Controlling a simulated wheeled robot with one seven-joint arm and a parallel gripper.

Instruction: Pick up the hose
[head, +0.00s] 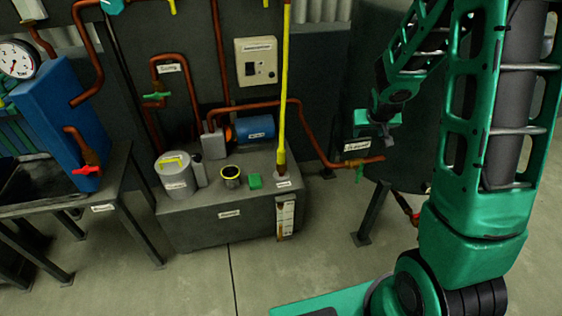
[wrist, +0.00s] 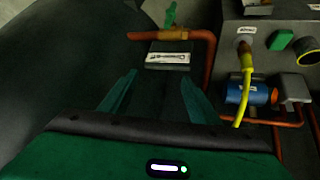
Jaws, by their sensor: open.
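The yellow hose (head: 285,90) runs down from the top of the head view. Its lower end stands upright at the right end of the grey tank's top. In the wrist view the hose (wrist: 246,88) is to the right of my gripper, apart from it. My gripper (head: 387,138) is to the right of the hose in the head view, beside a dark drum. The wrist view shows the two green fingers of my gripper (wrist: 157,90) spread apart with nothing held between them.
A copper pipe with a green valve (head: 356,172) and a label plate (head: 358,146) lies close below my gripper. The grey tank (head: 205,225) carries a canister (head: 174,172), a black-yellow cup (head: 231,176) and a blue motor (head: 255,128). Floor (head: 310,262) in front is clear.

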